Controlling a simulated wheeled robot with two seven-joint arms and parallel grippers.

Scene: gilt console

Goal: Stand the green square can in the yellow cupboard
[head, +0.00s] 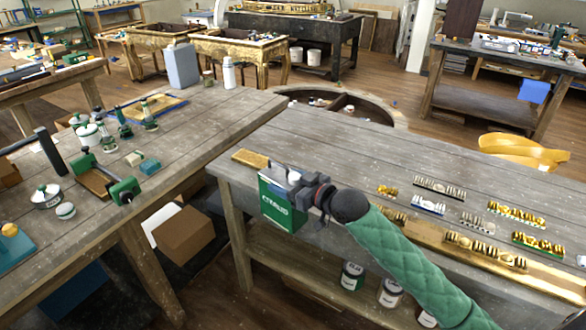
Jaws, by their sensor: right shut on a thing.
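The green square can (283,206), with white lettering on its side, is at the near left corner of the middle wooden table. My right gripper (288,178) is shut on the can's upper part, and its arm comes in from the lower right. The can looks upright and overlaps the table's front edge in the picture. I cannot tell whether it touches the table. The gripper hides part of the can's top. I see no yellow cupboard in the head view. My left gripper is not in view.
The middle table (360,160) carries gold and silver ornaments at right. The left table (215,115) holds bottles, jars and green tools. A gap separates these tables. Paint cans (352,276) stand on the shelf below. A yellow curved object (522,152) is at right.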

